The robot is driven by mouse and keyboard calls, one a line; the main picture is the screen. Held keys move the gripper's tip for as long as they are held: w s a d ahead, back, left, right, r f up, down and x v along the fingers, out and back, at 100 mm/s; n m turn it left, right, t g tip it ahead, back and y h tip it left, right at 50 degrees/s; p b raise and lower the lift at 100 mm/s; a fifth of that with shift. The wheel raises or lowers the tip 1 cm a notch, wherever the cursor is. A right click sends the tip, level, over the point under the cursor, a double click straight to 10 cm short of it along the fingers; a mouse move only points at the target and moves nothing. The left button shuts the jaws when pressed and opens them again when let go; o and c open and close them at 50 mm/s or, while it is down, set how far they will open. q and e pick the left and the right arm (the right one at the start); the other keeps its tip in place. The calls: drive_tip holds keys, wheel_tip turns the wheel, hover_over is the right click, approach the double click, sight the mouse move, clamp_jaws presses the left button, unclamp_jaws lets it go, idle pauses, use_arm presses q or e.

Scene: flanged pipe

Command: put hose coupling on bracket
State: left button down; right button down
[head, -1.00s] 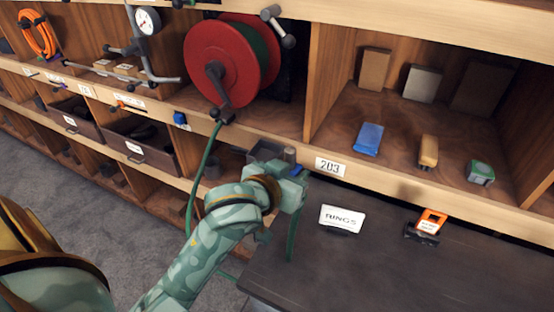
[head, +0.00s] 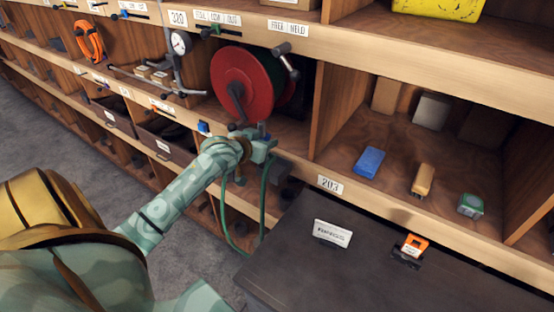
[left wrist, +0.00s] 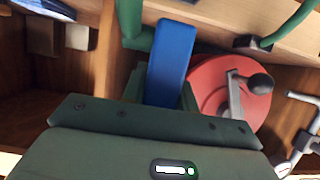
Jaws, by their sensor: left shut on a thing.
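My left gripper (head: 264,148) is in front of the shelf edge, just below and right of the red hose reel (head: 242,84). It is shut on the blue hose coupling (left wrist: 172,58), which stands out between the fingers in the left wrist view; the head view mostly hides it. The green hose (head: 228,222) hangs in a loop below the gripper. In the left wrist view a dark fitting (left wrist: 252,46) sits on the shelf edge by the hose; I cannot tell if it is the bracket. My right gripper is not in view.
A dark worktop (head: 330,275) lies to the right, with a white sign (head: 332,233) and an orange-black device (head: 411,247). The compartment above holds a blue box (head: 369,162) and other boxes. A gauge stand (head: 180,45) is left of the reel. Open floor lies at left.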

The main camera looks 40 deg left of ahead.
sight(282, 153)
use_arm(q)
drive_tip(key=w+f+b, duration=0.1)
drive_tip(key=w+f, duration=0.1)
drive_tip(key=w+f+b, duration=0.1)
drive_tip(key=w+f, duration=0.2)
drive_tip(key=shift+f, duration=0.3)
wheel_tip(282, 153, down, 4)
drive_tip(key=shift+r+b, duration=0.25)
drive_tip(key=shift+b, duration=0.2)
drive_tip(key=c, duration=1.1)
unclamp_jaws()
drive_tip(key=shift+s+r, duration=0.15)
drive_tip(key=shift+s, duration=0.05)
drive_tip(key=p+v, duration=0.3)
drive_tip(key=v, duration=0.8)
drive_tip(key=shift+s+d+r, duration=0.1)
drive_tip(key=shift+s, duration=0.15)
